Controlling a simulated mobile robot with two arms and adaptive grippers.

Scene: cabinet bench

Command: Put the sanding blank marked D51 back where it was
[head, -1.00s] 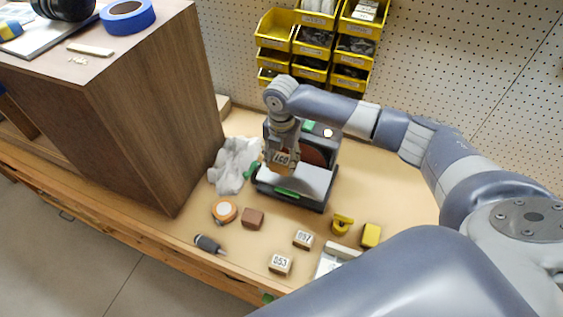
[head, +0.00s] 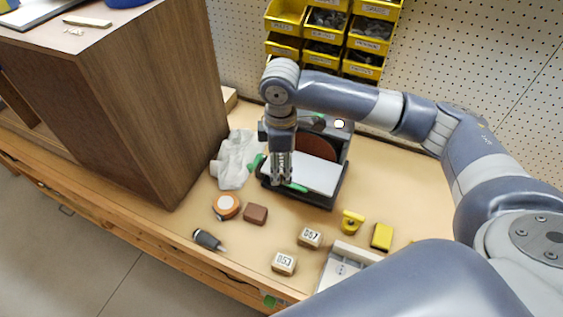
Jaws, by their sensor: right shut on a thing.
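My right gripper (head: 281,180) points down at the front left of the disc sander's flat table (head: 315,175). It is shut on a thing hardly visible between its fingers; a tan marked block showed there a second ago. Its marking cannot be read now. Whether it touches the sander is unclear. Two similar light blocks with dark markings stand on the bench: one seems to read D57 (head: 310,238), the other D53 (head: 284,263). My left gripper is not in view.
A white cloth (head: 232,160) lies left of the sander. An orange-and-white round item (head: 226,206), brown block (head: 256,214), screwdriver (head: 208,239), yellow clamp-like item (head: 352,221) and yellow block (head: 382,236) lie in front. A wooden cabinet (head: 150,110) stands left.

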